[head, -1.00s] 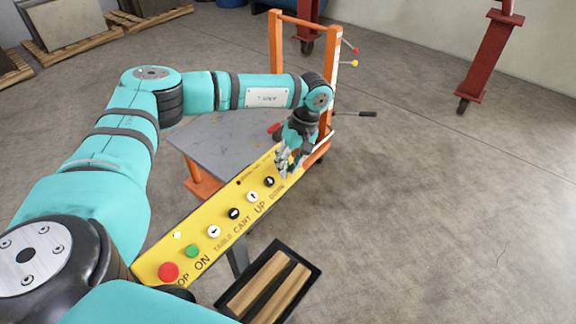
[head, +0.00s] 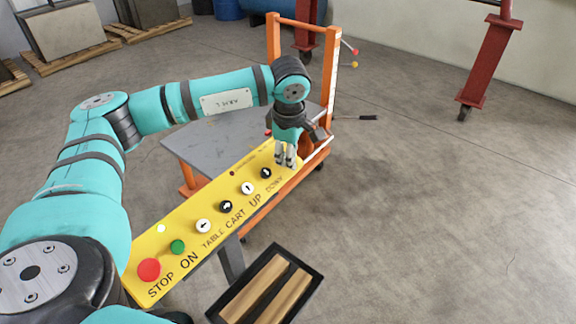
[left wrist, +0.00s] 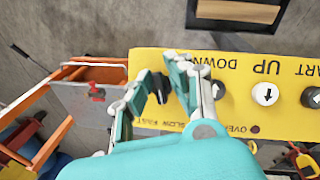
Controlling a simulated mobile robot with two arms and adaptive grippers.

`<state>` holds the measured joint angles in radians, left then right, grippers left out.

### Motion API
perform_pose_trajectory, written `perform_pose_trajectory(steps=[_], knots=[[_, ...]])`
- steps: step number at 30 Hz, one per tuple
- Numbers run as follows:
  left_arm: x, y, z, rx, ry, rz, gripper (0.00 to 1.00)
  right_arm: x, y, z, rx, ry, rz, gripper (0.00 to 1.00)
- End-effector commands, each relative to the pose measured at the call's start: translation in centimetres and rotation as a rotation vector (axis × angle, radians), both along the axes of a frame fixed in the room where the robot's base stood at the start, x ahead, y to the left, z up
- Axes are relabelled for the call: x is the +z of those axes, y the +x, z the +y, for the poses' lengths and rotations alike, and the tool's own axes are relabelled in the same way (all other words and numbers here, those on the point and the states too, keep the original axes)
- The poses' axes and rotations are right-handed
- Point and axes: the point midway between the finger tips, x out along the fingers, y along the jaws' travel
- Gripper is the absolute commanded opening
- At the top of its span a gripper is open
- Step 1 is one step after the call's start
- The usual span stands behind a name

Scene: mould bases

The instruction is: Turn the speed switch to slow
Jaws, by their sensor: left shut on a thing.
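The yellow control panel (head: 190,222) slants across the head view, with its far end under my left gripper (head: 286,160). The left wrist view shows the panel upside down, and there my left gripper (left wrist: 163,80) has its two fingers on either side of a dark switch knob (left wrist: 161,90). The knob sits above the "SLOW FAST" lettering and is the speed switch. The gripper is shut on it. In the head view the fingers point down and hide the switch. Its exact turn angle is hard to tell. My right gripper is out of view.
The black DOWN button (head: 266,173) is close beside the fingers, then the white UP button (head: 248,188). The red STOP button (head: 149,269) is at the near end. The orange cart (head: 273,50) with a grey table stands behind. Open floor lies to the right.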

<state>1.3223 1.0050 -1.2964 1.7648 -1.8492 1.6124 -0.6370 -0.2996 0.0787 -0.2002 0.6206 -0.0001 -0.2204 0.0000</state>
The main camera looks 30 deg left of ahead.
Motion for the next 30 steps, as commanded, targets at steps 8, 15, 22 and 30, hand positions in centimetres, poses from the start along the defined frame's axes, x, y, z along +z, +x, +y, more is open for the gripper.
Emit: perform_pose_trajectory(steps=[8, 15, 22, 30], knots=[[0.0, 0.5, 0.1, 0.162, -0.011, -0.111, 0.00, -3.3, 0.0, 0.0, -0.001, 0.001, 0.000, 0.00], [0.3, 0.6, 0.1, 0.240, -0.014, -0.154, 0.00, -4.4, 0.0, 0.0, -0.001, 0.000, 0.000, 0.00], [0.6, 0.6, 0.2, 0.264, -0.016, -0.168, 0.00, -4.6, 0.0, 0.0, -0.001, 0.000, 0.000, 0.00], [0.6, 0.5, 0.2, 0.266, -0.014, -0.167, 0.00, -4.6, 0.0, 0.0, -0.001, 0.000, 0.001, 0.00]])
